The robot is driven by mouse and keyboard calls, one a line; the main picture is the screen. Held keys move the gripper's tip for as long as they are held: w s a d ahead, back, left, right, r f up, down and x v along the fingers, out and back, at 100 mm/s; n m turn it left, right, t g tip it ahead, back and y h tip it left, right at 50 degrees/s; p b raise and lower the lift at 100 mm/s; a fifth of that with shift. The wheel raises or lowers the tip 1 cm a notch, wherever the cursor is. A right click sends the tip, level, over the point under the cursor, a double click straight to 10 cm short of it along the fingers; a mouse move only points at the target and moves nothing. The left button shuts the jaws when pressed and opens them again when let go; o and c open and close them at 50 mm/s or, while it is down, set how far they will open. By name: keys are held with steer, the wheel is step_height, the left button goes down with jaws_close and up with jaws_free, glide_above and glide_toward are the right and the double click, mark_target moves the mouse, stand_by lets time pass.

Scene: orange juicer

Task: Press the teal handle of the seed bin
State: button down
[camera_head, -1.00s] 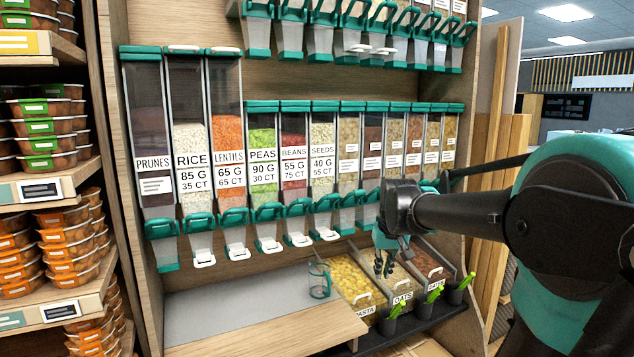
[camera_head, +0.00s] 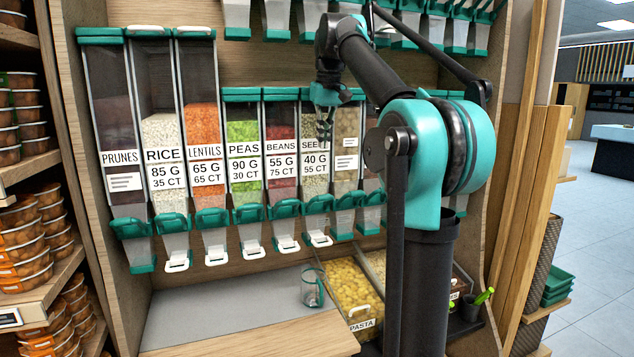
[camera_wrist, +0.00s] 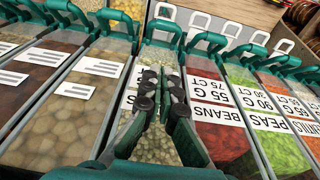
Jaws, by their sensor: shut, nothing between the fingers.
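The seed bin (camera_head: 314,170) is a clear upright dispenser with pale seeds and a white label, right of the beans bin. Its teal handle (camera_head: 319,204) is at the lower front, above a white tab. My gripper (camera_head: 324,142) points down in front of the bin's upper half and covers part of the label. In the wrist view, my gripper (camera_wrist: 160,78) is shut and empty over the seed bin's front. The teal handle (camera_wrist: 164,29) shows beyond the fingertips there, apart from them.
The beans bin (camera_head: 281,165) adjoins on the left; more bins continue right, partly behind my arm. A glass cup (camera_head: 312,288) stands on the counter (camera_head: 225,308) below. A pasta tray (camera_head: 352,288) is beside it. Upper dispensers (camera_head: 292,20) hang above.

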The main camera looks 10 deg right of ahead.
steer(key=shift+a+r, duration=0.1)
steer(key=shift+r, duration=0.05)
glide_toward(324, 185)
steer(key=s+a+f, duration=0.2)
steer(key=f, duration=0.2)
steer(key=s+f, duration=0.1)
steer(key=f, duration=0.1)
steer(key=shift+s+d+f, duration=0.2)
steer(key=shift+s+f, duration=0.3)
steer(key=shift+f, duration=0.1)
steer(key=shift+s+d+f+t, duration=0.1)
steer(key=shift+s+f+t, duration=0.1)
steer(key=shift+s+t, duration=0.15)
